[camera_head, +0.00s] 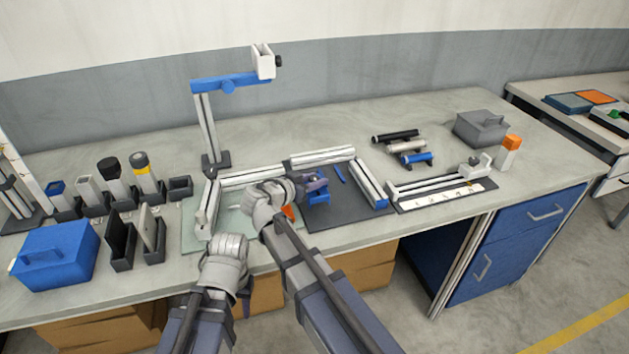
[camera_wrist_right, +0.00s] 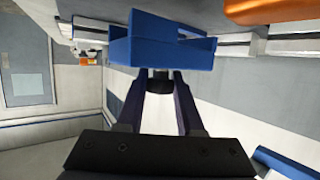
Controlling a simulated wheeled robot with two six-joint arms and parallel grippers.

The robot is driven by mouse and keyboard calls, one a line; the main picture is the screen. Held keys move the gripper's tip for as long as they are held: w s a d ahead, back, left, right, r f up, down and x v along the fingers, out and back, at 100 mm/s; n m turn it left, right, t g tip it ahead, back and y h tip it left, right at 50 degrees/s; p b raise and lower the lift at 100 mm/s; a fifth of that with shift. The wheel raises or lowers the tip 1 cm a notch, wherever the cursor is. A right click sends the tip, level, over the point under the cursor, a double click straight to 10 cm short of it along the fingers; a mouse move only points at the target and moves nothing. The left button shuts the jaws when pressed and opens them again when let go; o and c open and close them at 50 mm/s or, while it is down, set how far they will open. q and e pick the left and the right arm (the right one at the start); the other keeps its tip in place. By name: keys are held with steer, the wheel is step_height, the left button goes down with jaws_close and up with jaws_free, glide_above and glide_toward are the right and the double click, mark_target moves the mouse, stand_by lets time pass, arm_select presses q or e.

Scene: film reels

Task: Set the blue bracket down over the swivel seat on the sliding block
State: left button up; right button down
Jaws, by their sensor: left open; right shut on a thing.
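My right gripper (camera_head: 314,184) is shut on the blue bracket (camera_head: 319,197), above the dark mat in the middle of the table. In the right wrist view the blue bracket (camera_wrist_right: 160,42) sits across the fingertips (camera_wrist_right: 160,80). A pale block that looks like the sliding block (camera_head: 479,163) is at the right end of a low rail (camera_head: 435,180), well to the right of the bracket. Its swivel seat is too small to make out. My left gripper (camera_head: 244,298) is low by the table's front edge, mostly hidden by its wrist; no object shows in it.
White rail frames (camera_head: 322,156) surround the dark mat. A tall post with a blue arm (camera_head: 230,83) stands behind. A grey box (camera_head: 482,128) and orange-topped block (camera_head: 509,150) stand near the rail. A blue box (camera_head: 55,255) is left.

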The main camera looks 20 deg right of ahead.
step_height(320, 180, up, 8)
steer(key=p, duration=0.6)
steer(key=shift+f, duration=0.35)
steer(key=shift+s, duration=0.1)
